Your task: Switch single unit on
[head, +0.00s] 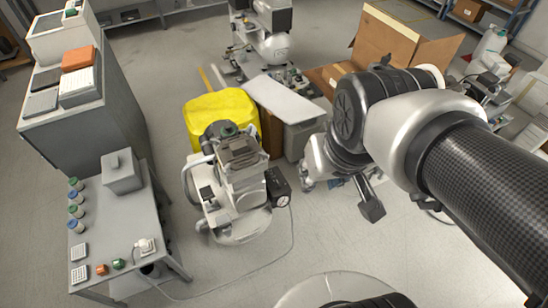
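A compressor unit (228,195), white and grey with a dark top part, stands on the floor near the middle of the head view. A black box with a round gauge (280,188) is on its right side, and a thin cable runs from there along the floor. I cannot make out its switch or the switch's position. My arm enters from the right. A dark finger-like part of my gripper (371,207) shows below the arm, to the right of the unit and apart from it in the picture. The rest of the gripper is hidden behind my arm.
A yellow bin (222,108) and a grey lidded box (300,133) stand behind the unit. An open cardboard box (395,45) is at the back right. A grey table (118,220) with jars and small parts stands left. Floor in front of the unit is mostly clear, except for the cable.

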